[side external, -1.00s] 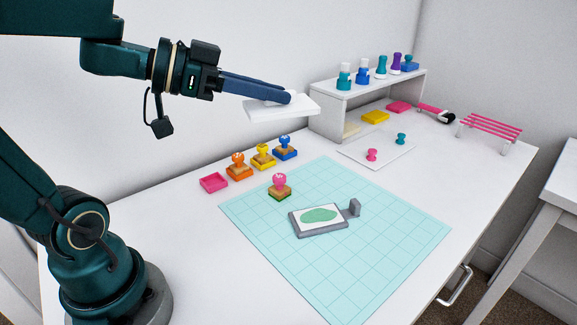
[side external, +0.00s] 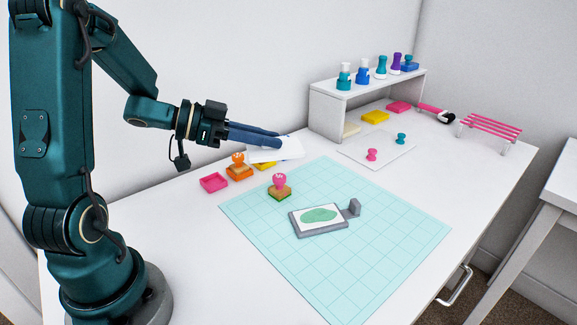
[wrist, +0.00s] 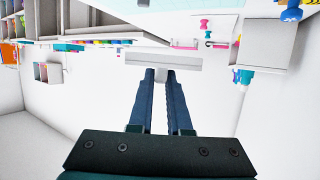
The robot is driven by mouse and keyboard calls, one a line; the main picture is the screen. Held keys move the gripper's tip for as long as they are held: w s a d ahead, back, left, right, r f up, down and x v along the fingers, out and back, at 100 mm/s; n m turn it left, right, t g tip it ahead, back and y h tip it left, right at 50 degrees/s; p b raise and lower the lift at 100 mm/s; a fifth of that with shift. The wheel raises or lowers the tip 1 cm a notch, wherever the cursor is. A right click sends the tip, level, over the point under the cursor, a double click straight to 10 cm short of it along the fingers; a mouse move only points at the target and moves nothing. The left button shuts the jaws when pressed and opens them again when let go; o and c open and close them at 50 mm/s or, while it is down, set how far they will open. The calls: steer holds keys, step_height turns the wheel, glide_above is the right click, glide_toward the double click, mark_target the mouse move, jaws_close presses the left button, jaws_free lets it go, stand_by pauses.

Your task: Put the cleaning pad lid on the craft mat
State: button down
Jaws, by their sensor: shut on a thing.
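My gripper (side external: 278,140) is shut on the white cleaning pad lid (side external: 275,154), a flat slab held in the air in front of the stamps at the back left of the desk. In the wrist view the lid (wrist: 163,60) shows edge-on across the tips of my gripper (wrist: 160,76). The teal craft mat (side external: 370,270) lies flat on the desk, to the right of and nearer than the lid. A grey-framed plate with a green shape (side external: 320,215) and a pink-topped stamp (side external: 279,186) stand on the mat. The lid partly hides the yellow and blue stamps.
A white shelf (side external: 325,110) with several bottles is at the back. A pale sheet (side external: 378,156) with two small stamps lies right. The mat's front half is bare.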

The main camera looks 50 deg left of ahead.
steer(key=f, duration=0.1)
steer(key=a, duration=0.1)
steer(key=a+f+n+y, duration=0.1)
steer(key=shift+s+a+f+t, duration=0.15)
steer(key=shift+s+f+t, duration=0.15)
steer(key=shift+f, duration=0.05)
glide_above(310, 217)
step_height(310, 217, down, 7)
steer(key=shift+f, duration=1.75)
steer(key=shift+f, duration=0.25)
steer(key=c, duration=0.9)
jaws_free()
steer(key=shift+o, duration=0.2)
